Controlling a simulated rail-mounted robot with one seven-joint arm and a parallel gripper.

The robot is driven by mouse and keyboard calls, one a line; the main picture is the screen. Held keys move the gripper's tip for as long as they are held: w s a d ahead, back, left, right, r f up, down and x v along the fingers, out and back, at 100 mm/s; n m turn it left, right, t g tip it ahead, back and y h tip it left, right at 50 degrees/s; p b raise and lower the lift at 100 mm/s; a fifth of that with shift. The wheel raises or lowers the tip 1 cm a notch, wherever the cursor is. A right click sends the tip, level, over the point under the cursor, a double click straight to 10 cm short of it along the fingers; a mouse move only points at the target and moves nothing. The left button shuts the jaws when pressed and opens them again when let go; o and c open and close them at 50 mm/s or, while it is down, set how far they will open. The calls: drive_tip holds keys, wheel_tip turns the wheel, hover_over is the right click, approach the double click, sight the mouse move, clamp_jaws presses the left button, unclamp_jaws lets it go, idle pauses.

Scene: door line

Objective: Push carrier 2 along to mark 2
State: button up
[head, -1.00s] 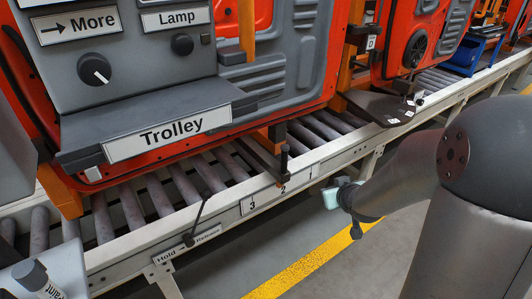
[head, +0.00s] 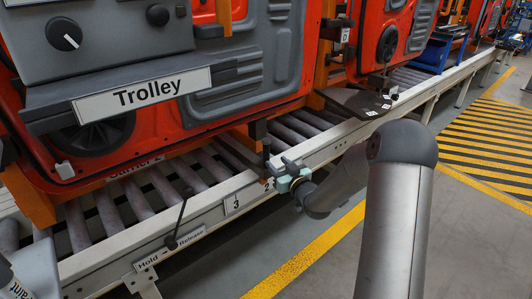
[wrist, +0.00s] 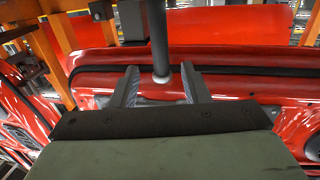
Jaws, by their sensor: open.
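Carrier 2, with an orange frame (head: 28,195), stands on the rollers and bears a red and grey door (head: 270,90). Its name shows partly hidden on its lower rail. A dark upright post (head: 266,148) stands at its front right, in line with the mark 2 plate (head: 266,187) on the conveyor's side rail in the head view. My gripper (head: 286,166) is just right of the post. In the wrist view the fingers (wrist: 160,80) are open, with a dark post (wrist: 160,45) between them; contact cannot be told. Mark 3 (head: 236,203) is to the left; mark 1 is hidden.
A Hold/Release lever (head: 180,222) stands on the side rail left of the marks. Another carrier with a dark plate (head: 355,103) and a red door is farther right. The floor beside the conveyor is clear, with yellow lines (head: 310,262).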

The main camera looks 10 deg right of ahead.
sight(268, 154)
drive_tip(key=x, duration=0.8)
drive_tip(key=shift+w+a, duration=0.15)
drive_tip(key=shift+w, duration=0.15)
clamp_jaws()
